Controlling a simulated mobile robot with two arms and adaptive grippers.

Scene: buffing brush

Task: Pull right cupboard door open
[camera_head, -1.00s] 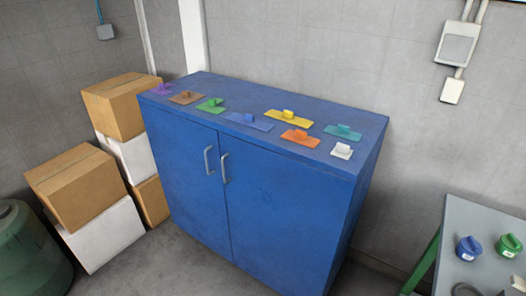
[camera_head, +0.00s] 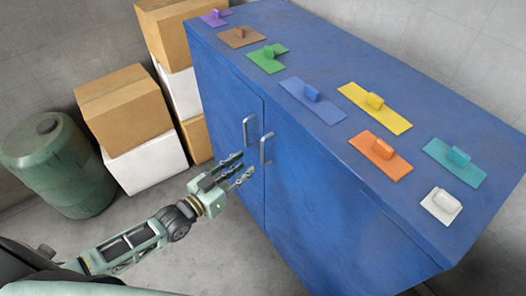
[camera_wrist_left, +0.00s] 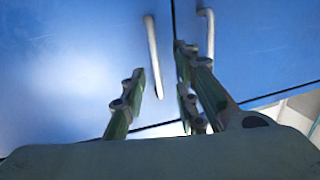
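The blue cupboard's right door (camera_head: 320,205) is shut, flush with the left door (camera_head: 225,105). Its upright metal handle (camera_head: 263,151) is beside the seam, near the left door's handle (camera_head: 246,131). My left gripper (camera_head: 243,167) is open and empty, its fingers pointing at the doors close to the right door's handle. I cannot tell whether a finger touches a handle. My right gripper is not in view.
Several coloured trowel-like blocks, such as an orange one (camera_head: 380,155) and a white one (camera_head: 441,205), lie on the cupboard top. Cardboard boxes (camera_head: 125,108) and a green tank (camera_head: 60,165) stand at the left. The floor (camera_head: 225,255) before the doors is clear.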

